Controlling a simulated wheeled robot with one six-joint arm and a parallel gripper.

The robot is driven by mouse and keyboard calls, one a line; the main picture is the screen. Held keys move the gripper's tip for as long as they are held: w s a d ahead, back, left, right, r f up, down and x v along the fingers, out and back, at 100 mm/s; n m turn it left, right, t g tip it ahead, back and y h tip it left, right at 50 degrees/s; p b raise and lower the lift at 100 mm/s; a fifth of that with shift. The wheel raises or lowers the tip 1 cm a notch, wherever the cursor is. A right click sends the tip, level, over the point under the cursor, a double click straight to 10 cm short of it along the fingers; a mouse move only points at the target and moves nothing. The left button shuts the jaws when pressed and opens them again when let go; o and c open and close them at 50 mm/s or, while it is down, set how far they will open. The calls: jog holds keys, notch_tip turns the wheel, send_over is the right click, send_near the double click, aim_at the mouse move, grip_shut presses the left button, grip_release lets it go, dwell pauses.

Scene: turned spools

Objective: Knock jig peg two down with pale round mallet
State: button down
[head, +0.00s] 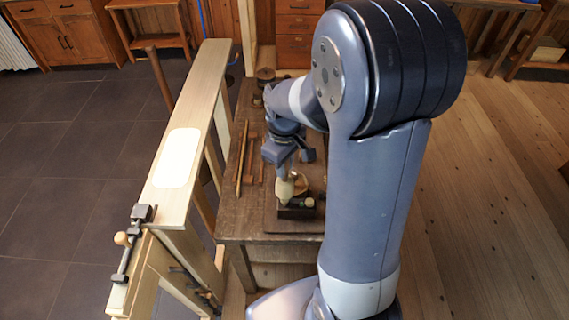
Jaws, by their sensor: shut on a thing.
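My gripper (286,166) points down over the wooden bench and is shut on the pale round mallet (284,188), whose pale body shows below the fingers. Just below and beside it is a small dark jig block (297,213) near the front of the bench. Small pegs (308,202), one pale and one greenish, seem to show on top of the jig. The mallet hides part of the jig. I cannot tell which peg is two, how high each stands, or whether the mallet touches one.
A round pale piece (301,184) lies behind the mallet. Long thin tools (242,158) lie on the bench (243,216) at left. Turned pieces (265,75) stand at its far end. A pale lathe-like beam (190,125) runs along the left. My arm hides the bench's right side.

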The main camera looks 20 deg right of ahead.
jog(key=shift+f+b, duration=1.4)
jog(key=shift+f, duration=0.45)
jog(key=shift+r+p, duration=1.3)
jog(key=shift+r, duration=0.35)
jog(key=shift+f, duration=0.1)
notch_tip(320, 180, down, 4)
jog(key=b, duration=0.3)
jog(key=shift+r+p, duration=1.2)
jog(key=shift+r, duration=0.45)
